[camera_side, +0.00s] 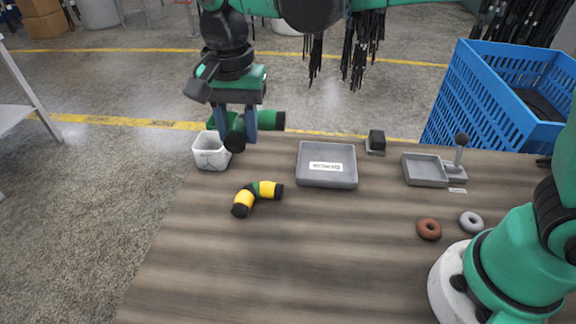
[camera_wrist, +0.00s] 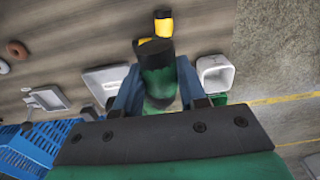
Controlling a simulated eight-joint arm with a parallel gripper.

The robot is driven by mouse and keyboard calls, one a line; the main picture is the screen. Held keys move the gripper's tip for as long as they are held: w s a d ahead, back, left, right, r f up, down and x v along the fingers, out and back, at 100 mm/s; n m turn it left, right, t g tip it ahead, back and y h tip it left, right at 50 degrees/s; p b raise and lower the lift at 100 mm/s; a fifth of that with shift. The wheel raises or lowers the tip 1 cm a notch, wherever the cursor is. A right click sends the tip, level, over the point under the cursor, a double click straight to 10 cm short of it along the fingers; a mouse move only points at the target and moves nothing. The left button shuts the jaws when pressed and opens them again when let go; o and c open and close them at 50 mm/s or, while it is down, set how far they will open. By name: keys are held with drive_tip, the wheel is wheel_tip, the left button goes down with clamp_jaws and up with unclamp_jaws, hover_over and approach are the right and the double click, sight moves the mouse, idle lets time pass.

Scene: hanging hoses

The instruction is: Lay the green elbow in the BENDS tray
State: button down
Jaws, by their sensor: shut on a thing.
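The green elbow (camera_side: 266,121), with black ends, is held above the table's far edge near the white bin. My gripper (camera_side: 237,128) is shut on it, with one black end facing the side camera and the other pointing right. In the wrist view the green elbow (camera_wrist: 157,74) sits between the two blue fingers, and its far part is hidden. The grey tray (camera_side: 328,181) lies on the table, right of my gripper and lower. It is empty except for a white label too small to read surely. In the wrist view the tray (camera_wrist: 104,80) is partly covered by a finger.
A yellow elbow (camera_side: 266,190) with black ends and a green middle lies in front of the tray, to its left. A white bin (camera_side: 211,155) stands at the far left edge. A smaller grey tray (camera_side: 424,172), two rings (camera_side: 429,228) and a blue crate (camera_side: 480,105) are right.

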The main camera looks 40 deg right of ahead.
drive_tip(key=d+f, duration=0.3)
drive_tip(key=d, duration=0.4)
drive_tip(key=d+f, duration=0.3)
drive_tip(key=d, duration=0.5)
drive_tip(key=shift+s+a+f, duration=0.1)
drive_tip(key=shift+s+f, duration=0.05)
drive_tip(key=shift+f, duration=1.35)
drive_tip(key=shift+s+f, duration=0.15)
drive_tip(key=shift+f, duration=1.3)
unclamp_jaws()
wheel_tip(320, 180, up, 7)
